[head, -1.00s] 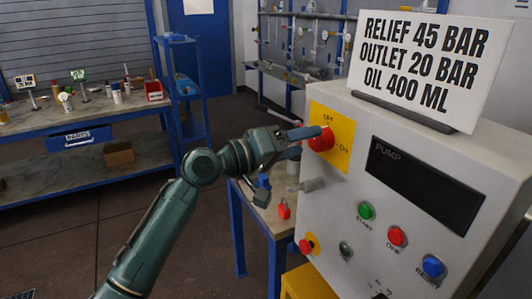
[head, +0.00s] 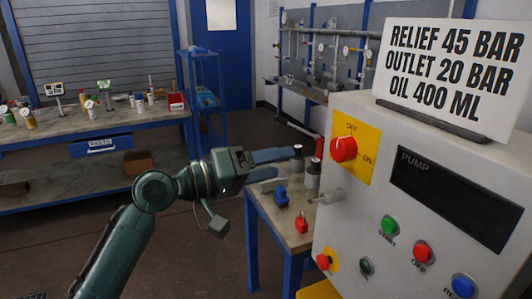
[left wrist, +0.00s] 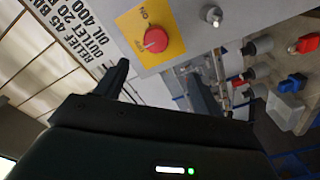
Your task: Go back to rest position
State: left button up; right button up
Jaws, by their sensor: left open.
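My left gripper (head: 284,163) is open and empty. It is to the left of the control cabinet's front, apart from the red rotary knob (head: 343,149). The knob sits on a yellow plate (head: 369,158) marked OFF and ON. In the left wrist view my left gripper's dark fingers (left wrist: 160,85) are spread with nothing between them, and the red knob (left wrist: 155,40) shows beyond them. My right gripper is in neither view.
The grey cabinet (head: 335,225) has a PUMP display (head: 455,190) and coloured buttons. A small table (head: 262,215) beside it bears a red padlock (head: 301,222), a blue part (head: 281,196) and dark-topped cylinders (head: 313,172). A workbench (head: 60,140) stands at the left; floor lies between.

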pick_arm(q)
jog(key=s+a+f+n+t+y, duration=0.1)
jog(key=a+f+n+t+y, duration=0.2)
jog(key=f, duration=0.8)
jog(key=s+a+f+t+y, duration=0.2)
jog(key=a+f+y, duration=0.15)
jog(key=f, duration=0.85)
jog(key=s+a+f+m+y, duration=0.1)
jog(key=s+a+f+y, duration=0.2)
jog(key=s+a+f, duration=0.2)
jog(key=s+a+f+m+y, duration=0.1)
jog(key=s+a+f+y, duration=0.3)
jog(key=s+f, duration=0.7)
jog(key=shift+s+a+g+p, duration=0.35)
jog(key=shift+s+a+g, duration=0.05)
jog(key=shift+s+a, duration=0.85)
jog(key=shift+f, duration=0.1)
